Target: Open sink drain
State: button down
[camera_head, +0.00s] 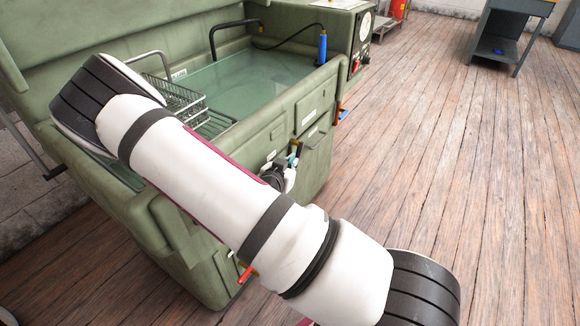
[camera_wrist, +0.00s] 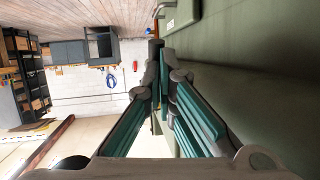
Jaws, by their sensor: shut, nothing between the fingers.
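The sink is a large green washer tank (camera_head: 275,118) holding clear greenish liquid (camera_head: 245,80). A red-orange lever (camera_head: 246,273) sticks out low on its front, partly behind my arm. A second orange piece (camera_head: 342,117) with blue beside it shows at the far right corner; I cannot tell which one works the drain. My gripper (camera_head: 293,158) is beside the front panel, partly hidden by my arm. In the wrist view my gripper (camera_wrist: 157,62) is shut and empty, its fingers close along the green wall (camera_wrist: 250,90). A small orange piece (camera_wrist: 160,9) shows beyond the fingertips.
A wire basket (camera_head: 180,100) sits in the sink, and a blue-handled tool (camera_head: 322,48) stands at its right rim. A control box with a gauge (camera_head: 365,25) is behind. The wooden floor (camera_head: 440,140) to the right is clear up to a grey table (camera_head: 505,35).

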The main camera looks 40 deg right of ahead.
jog(key=shift+w+d+f+b, duration=0.2)
jog(key=shift+d+f+b, duration=0.4)
jog(key=shift+b, duration=0.1)
jog(key=shift+d, duration=0.25)
jog(key=shift+f, duration=0.1)
